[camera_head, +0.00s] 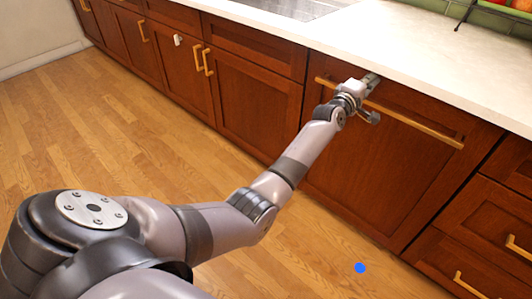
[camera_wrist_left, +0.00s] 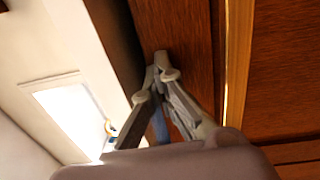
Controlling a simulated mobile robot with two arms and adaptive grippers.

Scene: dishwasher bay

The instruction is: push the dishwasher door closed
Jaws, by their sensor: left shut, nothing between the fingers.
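The dishwasher door (camera_head: 365,170) is a brown wooden panel with a long gold bar handle (camera_head: 425,134). It stands upright under the counter and looks about flush with the cabinet fronts beside it. My left gripper (camera_head: 371,79) is at the door's top edge, just under the counter and near the handle's left part. In the left wrist view, my left gripper (camera_wrist_left: 163,66) has its fingertips together and empty, against or very close to the door's wood (camera_wrist_left: 175,28). The handle (camera_wrist_left: 237,60) runs to the right of the fingers. My right gripper is out of view.
The pale countertop (camera_head: 430,55) overhangs the door. Cabinets with gold handles (camera_head: 258,105) stand to the left, and drawers (camera_head: 490,215) to the right. A sink (camera_head: 290,8) is at the top. The wooden floor (camera_head: 110,130) is clear apart from a blue dot (camera_head: 360,268).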

